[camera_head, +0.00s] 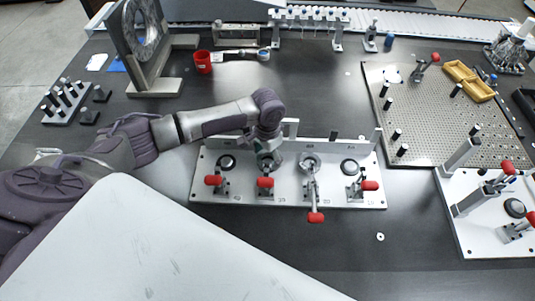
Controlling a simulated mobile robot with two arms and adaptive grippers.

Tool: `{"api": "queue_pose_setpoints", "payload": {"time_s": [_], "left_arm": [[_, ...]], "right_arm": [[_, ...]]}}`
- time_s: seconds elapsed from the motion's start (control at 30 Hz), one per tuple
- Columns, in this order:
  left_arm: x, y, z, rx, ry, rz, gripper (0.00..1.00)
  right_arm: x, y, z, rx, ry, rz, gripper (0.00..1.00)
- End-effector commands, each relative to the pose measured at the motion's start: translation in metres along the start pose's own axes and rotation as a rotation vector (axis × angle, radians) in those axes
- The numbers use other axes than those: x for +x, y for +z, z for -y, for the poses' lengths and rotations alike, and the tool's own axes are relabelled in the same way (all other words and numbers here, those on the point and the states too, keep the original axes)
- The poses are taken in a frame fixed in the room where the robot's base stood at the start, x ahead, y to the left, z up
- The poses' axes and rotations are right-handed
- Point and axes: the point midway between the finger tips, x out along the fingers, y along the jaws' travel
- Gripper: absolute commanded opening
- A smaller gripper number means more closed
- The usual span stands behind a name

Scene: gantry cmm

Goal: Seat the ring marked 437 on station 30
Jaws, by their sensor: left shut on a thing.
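A white fixture plate (240,190) with a row of stations stands mid-table, each with a red-handled clamp. The small station numbers on its front edge are too blurred to read surely. My left gripper (268,158) is over the second station from the left, pointing down, shut on a small metallic part that looks like a ring. The part is mostly hidden by the fingers, and no 437 marking is readable. A metallic ring-shaped part (310,160) sits at the third station, whose clamp handle (316,217) points toward the front. My right gripper is not in view.
Another clamp fixture (480,235) stands front right. Table before the fixture is mostly clear.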

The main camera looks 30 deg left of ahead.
Motion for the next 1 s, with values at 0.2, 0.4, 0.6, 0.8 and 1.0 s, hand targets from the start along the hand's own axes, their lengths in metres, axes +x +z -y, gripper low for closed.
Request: {"api": "queue_pose_setpoints", "payload": {"time_s": [0.2,0.4,0.6,0.8,1.0], "left_arm": [[0.000,-0.001,0.000,0.000,0.000,-0.002,0.19],[0.002,-0.001,0.000,0.000,0.001,-0.002,0.19],[0.006,-0.001,0.000,0.000,0.001,-0.002,0.19],[0.010,-0.001,0.000,-0.001,0.001,-0.001,0.19],[0.012,-0.001,0.000,-0.001,0.001,-0.002,0.19]], "right_arm": [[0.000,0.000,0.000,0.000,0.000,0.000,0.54],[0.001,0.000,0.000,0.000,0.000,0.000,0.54],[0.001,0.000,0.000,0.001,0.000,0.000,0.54],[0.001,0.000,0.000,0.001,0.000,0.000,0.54],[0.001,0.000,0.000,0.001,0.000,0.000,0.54]]}}
